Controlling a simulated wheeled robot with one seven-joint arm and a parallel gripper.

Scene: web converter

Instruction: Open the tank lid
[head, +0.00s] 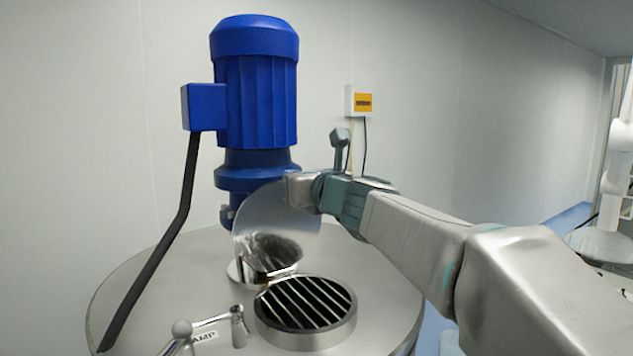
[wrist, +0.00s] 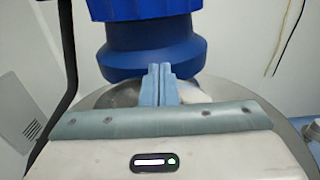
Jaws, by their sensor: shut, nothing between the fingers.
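The tank lid (head: 272,222) is a shiny round metal disc. It stands steeply raised on its edge behind the round tank opening (head: 306,312), whose dark slatted grate is exposed. My gripper (head: 300,188) is at the upper right edge of the lid in the head view; its fingertips are hidden there, and I cannot tell whether it touches the lid. In the wrist view my gripper (wrist: 160,72) shows two blue-grey fingers shut together with nothing between them, in front of the blue motor's base.
The tall blue motor (head: 255,100) stands on the tank top (head: 200,275) behind the lid, close to my gripper. A black cable (head: 165,250) runs down at left. A clamp handle (head: 205,325) stands at the front left. A small box (head: 361,101) is on the wall.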

